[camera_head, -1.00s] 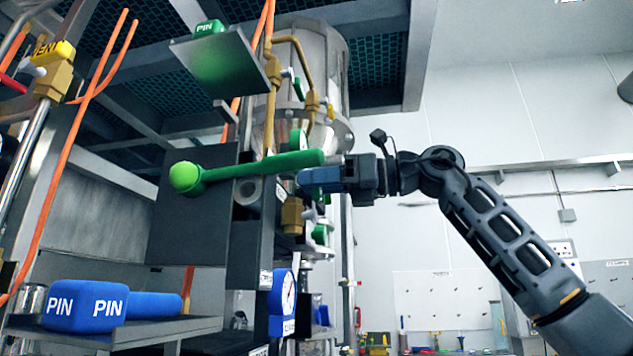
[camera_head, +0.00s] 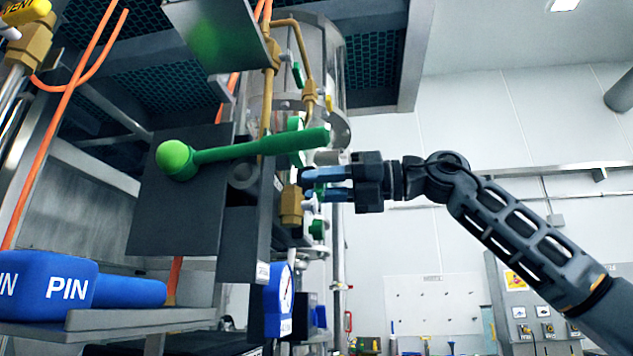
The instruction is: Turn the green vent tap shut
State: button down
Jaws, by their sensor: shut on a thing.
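My gripper (camera_head: 325,184) reaches in from the right, level, with its two blue fingers one above the other. They are closed on a small green tap handle (camera_head: 319,189), of which only a bit shows between the fingers. No label shows on this handle, so I cannot read whether it is the vent tap. Its angle is mostly hidden by the fingers. Brass fittings (camera_head: 291,205) and a thin pipe stand just left of the fingertips. Another green handle (camera_head: 317,229) sits a little below the gripper.
A long green lever (camera_head: 262,147) with a ball end juts out just above my fingers, in front of a dark panel (camera_head: 175,222). A blue gauge (camera_head: 279,300) hangs below. A blue block marked PIN (camera_head: 62,278) lies on the lower left shelf. Open room lies right.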

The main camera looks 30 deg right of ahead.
aim_at(323, 201)
jog(key=m, duration=0.1)
jog(key=w+d+f+m, duration=0.1)
jog(key=m, duration=0.2)
jog(key=f+m, duration=0.1)
jog(key=shift+w+d+f+m, duration=0.1)
jog(key=shift+w+d+m, duration=0.05)
jog(key=shift+w+m, duration=0.15)
jog(key=shift+w+d+f+m+b, duration=0.15)
jog(key=shift+f+m, duration=0.5)
jog(key=shift+m, duration=0.55)
jog(key=shift+w+f+m+b, duration=0.15)
jog(key=shift+f+m, duration=0.45)
jog(key=shift+m, duration=0.6)
jog(key=shift+s, duration=0.1)
jog(key=c, duration=1)
grip_release()
jog(key=shift+o, duration=0.2)
jog(key=shift+s+f, duration=0.1)
jog(key=b+v, duration=0.1)
jog(key=v, duration=0.6)
jog(key=shift+d+b, duration=0.3)
jog(key=shift+s, duration=0.15)
